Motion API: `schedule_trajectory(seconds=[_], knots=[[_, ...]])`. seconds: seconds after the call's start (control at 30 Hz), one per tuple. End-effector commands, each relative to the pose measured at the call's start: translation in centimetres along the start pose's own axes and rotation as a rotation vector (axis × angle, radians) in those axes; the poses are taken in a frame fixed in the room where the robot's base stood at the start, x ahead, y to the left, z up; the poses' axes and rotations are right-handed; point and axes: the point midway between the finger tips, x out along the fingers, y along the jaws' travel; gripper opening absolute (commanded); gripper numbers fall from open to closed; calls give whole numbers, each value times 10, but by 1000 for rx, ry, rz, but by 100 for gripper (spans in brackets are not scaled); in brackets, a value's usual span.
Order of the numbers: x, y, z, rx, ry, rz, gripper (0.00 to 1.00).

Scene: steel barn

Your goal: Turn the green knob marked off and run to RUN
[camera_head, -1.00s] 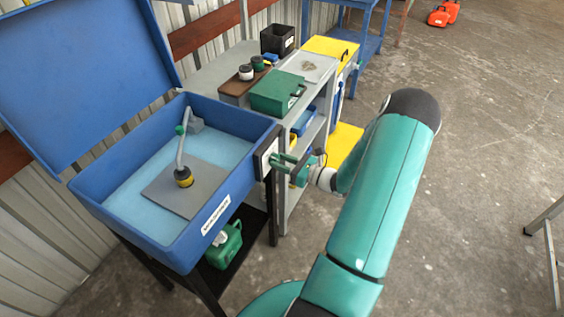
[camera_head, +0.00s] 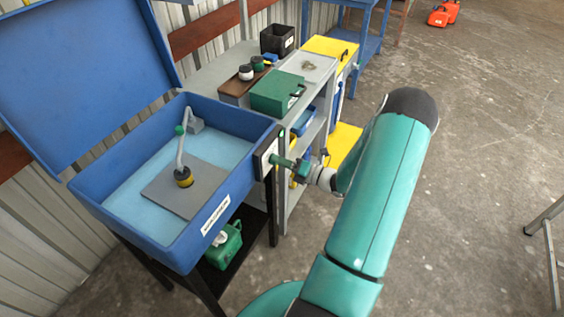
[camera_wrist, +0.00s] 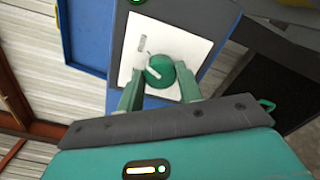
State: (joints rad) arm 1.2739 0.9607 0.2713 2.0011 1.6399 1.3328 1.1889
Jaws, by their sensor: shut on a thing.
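The green knob (camera_wrist: 161,71) sits on a white plate (camera_wrist: 188,42) on the side of the blue parts washer (camera_head: 235,190). In the wrist view a pale pointer mark on the knob points to the left of the picture. A small grey label (camera_wrist: 142,43) lies on the plate above the knob, too small to read. My gripper (camera_wrist: 162,76) is shut on the knob, one finger on each side. In the head view my gripper (camera_head: 276,163) reaches the small panel (camera_head: 266,152) on the washer's right side, and its fingers hide the knob.
The washer lid (camera_head: 85,75) stands open; a hose with a brush (camera_head: 184,176) is inside. A green can (camera_head: 224,247) stands on the shelf below. A grey bench (camera_head: 215,75) with a green case (camera_head: 276,92) stands behind. Concrete floor to the right is largely clear.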

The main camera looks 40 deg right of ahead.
Motion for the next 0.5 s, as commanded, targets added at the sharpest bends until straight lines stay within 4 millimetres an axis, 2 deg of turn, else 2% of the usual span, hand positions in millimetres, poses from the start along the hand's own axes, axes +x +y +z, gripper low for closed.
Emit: schedule_trajectory(seconds=[0.2, 0.5], knots=[[0, 0, 0, 123, 0, 0, 13], [-1, 0, 0, 199, 0, 0, 13]])
